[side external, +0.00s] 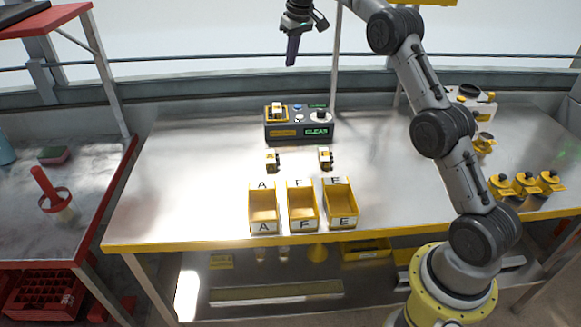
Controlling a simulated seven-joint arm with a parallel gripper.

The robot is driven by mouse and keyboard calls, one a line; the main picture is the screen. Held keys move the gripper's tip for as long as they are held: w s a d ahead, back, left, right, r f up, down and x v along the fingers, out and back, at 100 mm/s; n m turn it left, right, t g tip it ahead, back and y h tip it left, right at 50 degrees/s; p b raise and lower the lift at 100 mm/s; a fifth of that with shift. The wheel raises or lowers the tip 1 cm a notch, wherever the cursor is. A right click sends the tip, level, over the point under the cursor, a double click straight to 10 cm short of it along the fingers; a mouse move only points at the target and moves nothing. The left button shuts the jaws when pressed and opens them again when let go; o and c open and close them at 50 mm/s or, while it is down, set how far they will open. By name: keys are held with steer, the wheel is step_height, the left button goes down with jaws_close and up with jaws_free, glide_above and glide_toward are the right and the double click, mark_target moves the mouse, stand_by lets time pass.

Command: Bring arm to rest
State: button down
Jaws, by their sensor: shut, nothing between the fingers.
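My gripper (292,50) is at the top of the side external view, raised well above the back edge of the metal table (190,180). It points down, its fingers are together, and nothing shows between them. My arm arches up from its yellow base at the right. Below the gripper stands a dark control box (299,124) with a green lit display. Three yellow bins marked A (263,226), F (304,223) and E (342,222) stand in a row near the front edge. I see nothing inside them.
Two small yellow-and-dark devices (272,160) (325,158) sit between the box and bins. Several yellow-topped items (525,183) stand at the right. A red side bench (60,245) is at the left. The table's left part is clear.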

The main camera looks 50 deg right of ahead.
steer(key=s+a+r+n+t, duration=0.1)
steer(key=s+a+r, duration=0.3)
steer(key=r, duration=0.2)
steer(key=s+a+r+t, duration=0.1)
steer(key=s+a+r, duration=0.4)
steer(key=r, duration=0.1)
steer(key=s+a+r+n, duration=0.1)
steer(key=s+a+r, duration=0.15)
steer(key=s, duration=0.35)
steer(key=s+a+r, duration=0.2)
steer(key=s+a, duration=0.2)
steer(key=s, duration=0.1)
steer(key=s+a+f+t, duration=0.1)
steer(key=s+a+f, duration=0.1)
steer(key=s+f, duration=0.5)
steer(key=s+a+f, duration=0.2)
steer(key=s+a, duration=0.1)
steer(key=s, duration=0.9)
steer(key=s+f, duration=0.3)
steer(key=f, duration=0.6)
steer(key=shift+s+y, duration=0.3)
steer(key=shift+y, duration=0.1)
